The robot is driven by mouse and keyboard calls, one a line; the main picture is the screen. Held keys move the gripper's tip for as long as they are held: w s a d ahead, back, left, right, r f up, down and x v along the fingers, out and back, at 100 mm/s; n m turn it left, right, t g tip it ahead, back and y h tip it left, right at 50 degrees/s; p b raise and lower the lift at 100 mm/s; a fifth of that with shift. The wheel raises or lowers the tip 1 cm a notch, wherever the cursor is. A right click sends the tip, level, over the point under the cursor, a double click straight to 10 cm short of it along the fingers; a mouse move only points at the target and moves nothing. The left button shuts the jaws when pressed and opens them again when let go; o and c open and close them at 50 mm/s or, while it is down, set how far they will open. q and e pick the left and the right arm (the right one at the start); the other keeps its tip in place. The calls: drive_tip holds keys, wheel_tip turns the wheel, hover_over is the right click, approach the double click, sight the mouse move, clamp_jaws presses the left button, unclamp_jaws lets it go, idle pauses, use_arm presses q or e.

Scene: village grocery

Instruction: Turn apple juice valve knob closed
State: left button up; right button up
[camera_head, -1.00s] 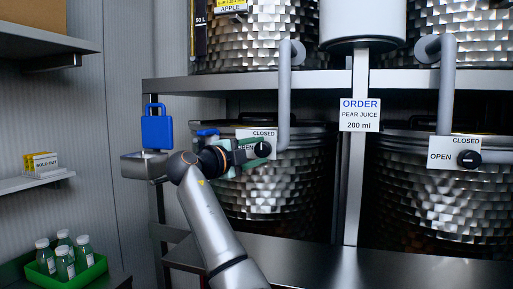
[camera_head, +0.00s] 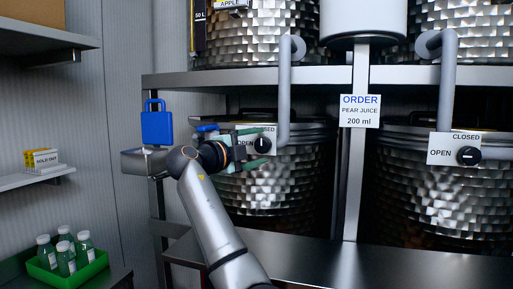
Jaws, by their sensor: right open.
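The apple juice valve knob (camera_head: 263,145) is a small black dial on a white panel (camera_head: 271,132) marked CLOSED at the top and OPEN at the left. The gripper hides part of the OPEN lettering. My left gripper is not in view.
A second valve knob (camera_head: 468,156) is on the right panel. A grey pipe (camera_head: 284,95) comes down beside the left panel. A blue tag (camera_head: 157,126) and a metal box (camera_head: 140,162) are left of my gripper. A green crate (camera_head: 93,268) holds several bottles.

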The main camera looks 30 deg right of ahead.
drive_tip(key=b+v, duration=0.3)
drive_tip(key=v, duration=0.9)
drive_tip(key=shift+s+a, duration=0.15)
drive_tip(key=shift+a, duration=0.1)
